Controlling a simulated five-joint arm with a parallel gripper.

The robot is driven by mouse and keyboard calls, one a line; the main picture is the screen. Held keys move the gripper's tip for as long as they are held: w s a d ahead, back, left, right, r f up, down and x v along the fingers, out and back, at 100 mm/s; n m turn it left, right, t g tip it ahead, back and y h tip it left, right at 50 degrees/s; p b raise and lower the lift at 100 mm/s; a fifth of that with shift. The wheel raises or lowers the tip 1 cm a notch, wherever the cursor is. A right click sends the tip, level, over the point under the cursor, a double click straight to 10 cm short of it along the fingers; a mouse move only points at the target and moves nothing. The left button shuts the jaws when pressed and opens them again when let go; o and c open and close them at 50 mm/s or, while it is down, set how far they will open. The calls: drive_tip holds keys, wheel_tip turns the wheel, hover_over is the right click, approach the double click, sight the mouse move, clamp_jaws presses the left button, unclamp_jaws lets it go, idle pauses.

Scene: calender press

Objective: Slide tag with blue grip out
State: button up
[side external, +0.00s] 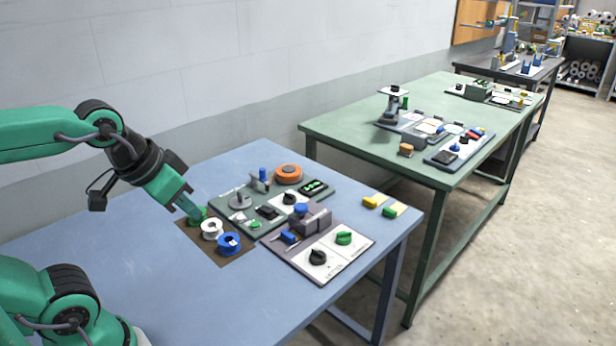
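A small blue grip (289,237) sticks out at the left side of a grey block (316,222) on the near panel. It looks like the tag's grip; any tag behind it is hidden or too small to make out. A blue knob (301,208) sits on top of the block. My gripper (190,211) is at the left, pointing down beside the green spool (198,217), well left of the blue grip. Its fingers overlap in this view, so I cannot tell whether it is open or shut, or whether it touches the spool.
A white spool (212,229) and a blue spool (229,244) stand on a brown mat, between my gripper and the near panel (328,270). A green panel with an orange disc (288,173) lies behind. Yellow-grip (370,202) and green-grip (390,212) tags lie at right.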

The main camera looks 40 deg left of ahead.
drive_tip(key=o, duration=1.1)
drive_tip(key=shift+w+r, duration=0.1)
drive_tip(key=shift+w, duration=0.1)
drive_tip(key=shift+c, duration=0.2)
drive_tip(key=shift+o, duration=1)
drive_tip(key=shift+w, duration=0.2)
drive_tip(key=g, duration=0.6)
hover_over(286, 235)
drive_tip(key=shift+f, duration=7.8)
drive_tip(key=shift+f, duration=3.9)
